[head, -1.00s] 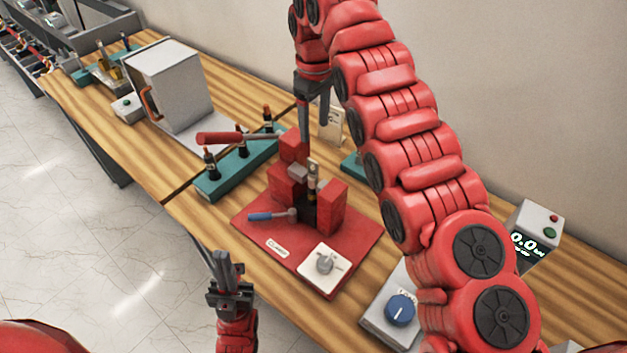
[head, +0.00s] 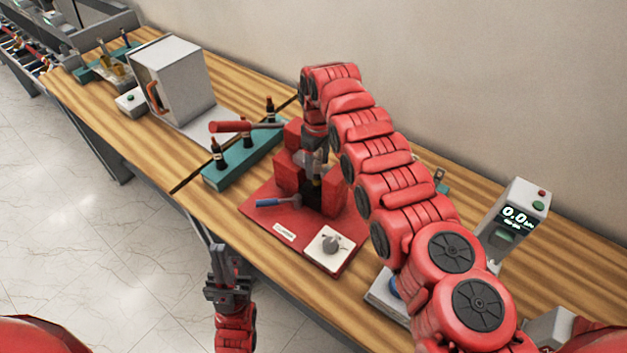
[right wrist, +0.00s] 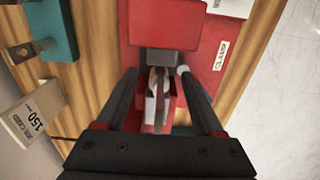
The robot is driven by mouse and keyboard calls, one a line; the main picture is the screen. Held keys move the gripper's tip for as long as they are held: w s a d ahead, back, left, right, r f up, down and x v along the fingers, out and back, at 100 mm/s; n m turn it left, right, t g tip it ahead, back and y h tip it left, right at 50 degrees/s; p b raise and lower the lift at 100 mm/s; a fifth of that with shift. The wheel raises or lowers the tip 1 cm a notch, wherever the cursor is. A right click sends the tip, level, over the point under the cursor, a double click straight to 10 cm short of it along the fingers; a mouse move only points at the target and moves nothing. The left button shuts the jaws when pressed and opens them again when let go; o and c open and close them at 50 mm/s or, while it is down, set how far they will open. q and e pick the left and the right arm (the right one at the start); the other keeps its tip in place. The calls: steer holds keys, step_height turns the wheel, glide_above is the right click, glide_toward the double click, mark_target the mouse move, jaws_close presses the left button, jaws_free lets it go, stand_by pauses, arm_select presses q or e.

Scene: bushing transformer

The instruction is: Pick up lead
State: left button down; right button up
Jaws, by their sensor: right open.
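My right gripper (head: 315,158) is down at the red clamp fixture (head: 285,240), largely hidden by its own arm. In the right wrist view, its open fingers (right wrist: 158,90) stand on either side of a small pale and dark part (right wrist: 155,98) within the red fixture. A slim dark upright piece with a brass-coloured band (head: 317,186) stands between the red blocks. I cannot tell for certain which part is the lead, or whether a finger touches it. My left gripper (head: 222,258) is at the bench's front edge, holding nothing visible; its opening is unclear.
A grey box (head: 172,80) is further left, a meter (head: 515,215) to the right.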

steer(key=shift+s+a+f, duration=0.1)
steer(key=shift+a+f, duration=0.05)
steer(key=shift+f, duration=0.25)
steer(key=shift+w+f, duration=0.15)
steer(key=shift+w, duration=0.05)
steer(key=shift+d, duration=0.2)
steer(key=c, duration=0.4)
steer(key=shift+a, duration=0.1)
jaws_close()
